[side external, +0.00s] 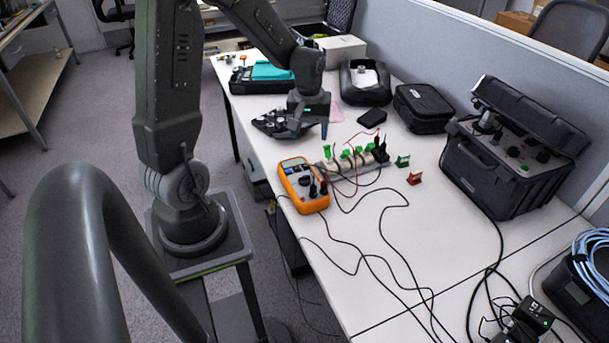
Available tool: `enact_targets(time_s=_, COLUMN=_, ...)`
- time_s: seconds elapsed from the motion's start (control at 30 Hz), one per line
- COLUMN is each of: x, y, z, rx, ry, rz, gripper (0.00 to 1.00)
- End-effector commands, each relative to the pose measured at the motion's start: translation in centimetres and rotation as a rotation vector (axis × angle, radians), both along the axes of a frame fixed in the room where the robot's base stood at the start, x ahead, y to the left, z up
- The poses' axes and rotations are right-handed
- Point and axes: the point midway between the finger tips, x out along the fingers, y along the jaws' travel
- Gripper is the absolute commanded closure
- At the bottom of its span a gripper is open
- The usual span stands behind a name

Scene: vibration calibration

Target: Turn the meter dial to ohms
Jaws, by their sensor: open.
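An orange multimeter (303,186) lies on the white table near its left edge, its screen toward the back. Its dark round dial (305,181) shows on its face, but the dial's setting is too small to read. Dark plugs stand in its near end, with leads running from them. My gripper (310,132) hangs behind the multimeter, toward the far end of the table, apart from it. Its jaws are open, and I see nothing between them.
A power strip (352,160) with coloured plugs lies right of the multimeter. Black leads cross the front table. A black case (505,165) of instruments stands right; a black pouch (424,106) sits behind.

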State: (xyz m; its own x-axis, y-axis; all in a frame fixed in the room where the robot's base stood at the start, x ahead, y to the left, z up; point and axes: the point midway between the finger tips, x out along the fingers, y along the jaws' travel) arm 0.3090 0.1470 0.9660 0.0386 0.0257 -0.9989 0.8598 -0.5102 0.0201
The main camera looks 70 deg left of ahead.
Motion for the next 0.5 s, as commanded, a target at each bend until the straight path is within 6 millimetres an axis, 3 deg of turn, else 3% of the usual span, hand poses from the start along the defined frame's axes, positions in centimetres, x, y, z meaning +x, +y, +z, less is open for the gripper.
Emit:
enact_targets(time_s=0.03, x=-0.2, y=0.9, z=-1.1, rx=-0.013, ry=0.019, rz=0.041, gripper=0.37)
enact_targets(time_s=0.17, x=-0.4, y=2.1, z=-2.5, rx=-0.027, ry=0.035, rz=0.098, gripper=0.37)
enact_targets(time_s=0.37, x=-0.4, y=2.2, z=-4.3, rx=-0.031, ry=0.041, rz=0.106, gripper=0.37)
enact_targets(time_s=0.5, x=-0.5, y=2.1, z=-6.8, rx=-0.031, ry=0.044, rz=0.105, gripper=0.37)
